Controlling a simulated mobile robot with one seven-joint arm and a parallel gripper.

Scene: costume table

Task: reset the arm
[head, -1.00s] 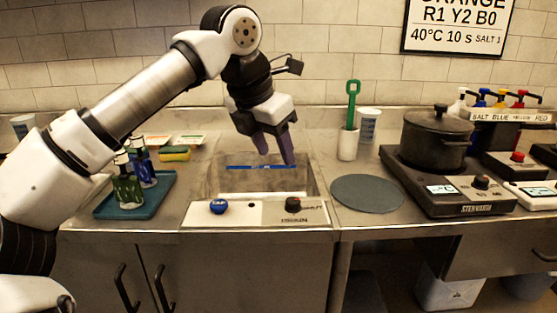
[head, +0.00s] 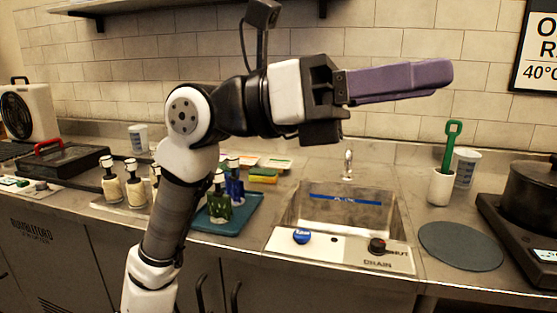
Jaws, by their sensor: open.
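My gripper (head: 440,76) is raised above the counter and points to the right, level, in front of the tiled wall. Its purple fingers overlap from this side, and nothing shows between them. My arm stands bent at the left of the middle, with the elbow low and the wrist high. The gripper is well above the sink (head: 335,222) and touches nothing.
Below are a teal tray (head: 243,222) with small green and blue bottles, and several cream bottles (head: 136,190) behind my arm. A white cup with a green tool (head: 441,187), a grey round mat (head: 460,246) and a dark pot (head: 533,187) stand right. A fan heater (head: 32,112) stands far left.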

